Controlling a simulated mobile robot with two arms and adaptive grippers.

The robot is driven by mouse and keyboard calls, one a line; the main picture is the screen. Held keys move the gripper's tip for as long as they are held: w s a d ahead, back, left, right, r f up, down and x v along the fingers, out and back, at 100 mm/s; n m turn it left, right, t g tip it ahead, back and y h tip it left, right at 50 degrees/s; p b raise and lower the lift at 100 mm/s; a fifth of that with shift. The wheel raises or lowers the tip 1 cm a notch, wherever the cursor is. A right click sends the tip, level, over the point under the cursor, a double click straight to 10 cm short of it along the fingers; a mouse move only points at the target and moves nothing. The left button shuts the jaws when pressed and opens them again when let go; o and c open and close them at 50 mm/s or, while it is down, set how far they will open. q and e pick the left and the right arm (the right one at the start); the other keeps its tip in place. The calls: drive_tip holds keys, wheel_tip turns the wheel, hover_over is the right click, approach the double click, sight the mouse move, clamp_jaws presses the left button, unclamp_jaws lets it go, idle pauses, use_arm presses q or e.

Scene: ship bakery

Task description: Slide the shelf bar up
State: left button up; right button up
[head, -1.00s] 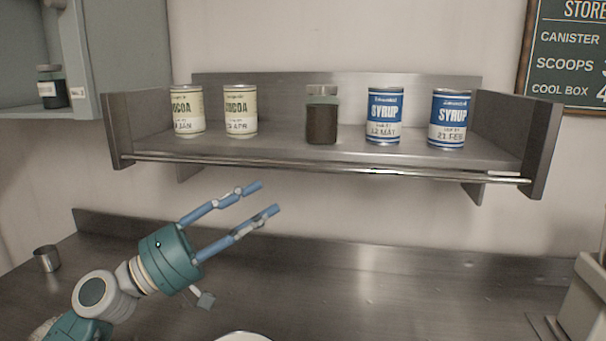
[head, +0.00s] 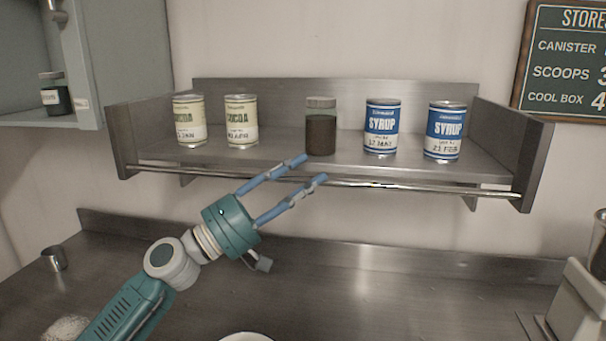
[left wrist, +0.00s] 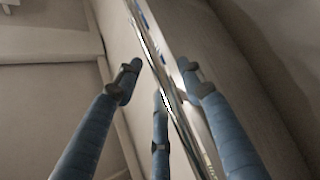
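The shelf bar (head: 430,188) is a thin shiny metal rod along the low front edge of the steel shelf, running between its two end panels. My left gripper (head: 311,170) has its blue fingers open and raised, with their tips at the middle stretch of the bar. In the left wrist view, the bar (left wrist: 150,45) runs diagonally through the space between the spread fingers (left wrist: 160,78). Nothing is gripped; whether a finger touches the bar I cannot tell. My fingers cover part of the bar in the head view. My right gripper is not in view.
On the shelf (head: 270,155) stand two cocoa cans (head: 241,121), a dark jar (head: 320,128) and two syrup cans (head: 382,127). A steel counter (head: 400,290) lies below, with a small metal cup (head: 54,258) at left. A cabinet (head: 130,60) is at upper left.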

sight(302, 177)
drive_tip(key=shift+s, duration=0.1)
use_arm(q)
clamp_jaws()
wheel_tip(302, 177, up, 9)
drive_tip(key=p, duration=0.4)
drive_tip(key=shift+a+f, duration=0.1)
drive_tip(key=shift+f, duration=0.05)
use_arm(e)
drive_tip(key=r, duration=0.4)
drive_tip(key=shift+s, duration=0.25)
use_arm(q)
unclamp_jaws()
drive_tip(key=shift+f, duration=0.1)
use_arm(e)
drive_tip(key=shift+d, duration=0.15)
